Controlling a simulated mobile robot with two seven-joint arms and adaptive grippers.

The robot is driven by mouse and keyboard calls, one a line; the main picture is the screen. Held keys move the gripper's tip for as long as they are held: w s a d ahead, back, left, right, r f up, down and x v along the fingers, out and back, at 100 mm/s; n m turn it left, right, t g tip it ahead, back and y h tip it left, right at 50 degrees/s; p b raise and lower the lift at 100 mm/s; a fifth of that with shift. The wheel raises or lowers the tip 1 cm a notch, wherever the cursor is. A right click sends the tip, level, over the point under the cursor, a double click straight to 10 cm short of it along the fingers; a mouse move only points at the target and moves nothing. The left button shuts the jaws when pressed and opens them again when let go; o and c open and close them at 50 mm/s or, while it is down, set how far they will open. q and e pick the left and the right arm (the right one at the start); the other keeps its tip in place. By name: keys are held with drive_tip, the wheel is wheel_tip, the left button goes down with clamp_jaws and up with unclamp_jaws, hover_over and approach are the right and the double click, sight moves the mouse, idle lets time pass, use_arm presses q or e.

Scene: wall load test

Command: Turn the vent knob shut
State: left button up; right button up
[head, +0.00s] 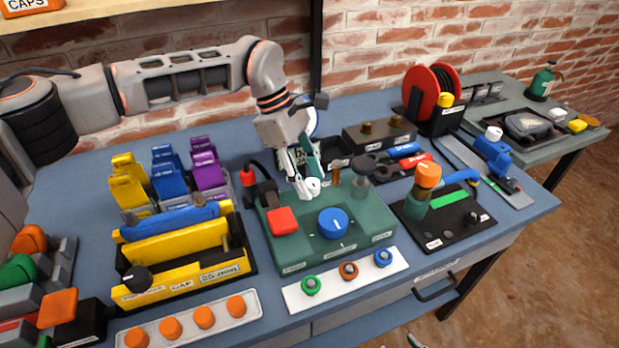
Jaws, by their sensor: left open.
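A blue round knob (333,222) with a white pointer line sits on top of a green box (375,225) in the middle of the bench; I cannot read a label that marks it as the vent knob. A red block-shaped handle (283,220) is to its left on the same box. My left gripper (308,186) is open and points down over the back of the green box, behind the blue knob and apart from it. Part of its fingers is hidden by its own body. My right gripper is not recognizable in view.
A white strip (296,297) with three coloured knobs lies in front of the box. A yellow-and-blue rack (185,270) stands left, and a black board (455,228) with an orange-topped post (428,176) right. A red reel (421,92) stands behind. A small pale fragment shows at the bottom edge.

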use_arm(q)
drive_tip(key=v, duration=1.1)
drive_tip(key=shift+r, duration=0.3)
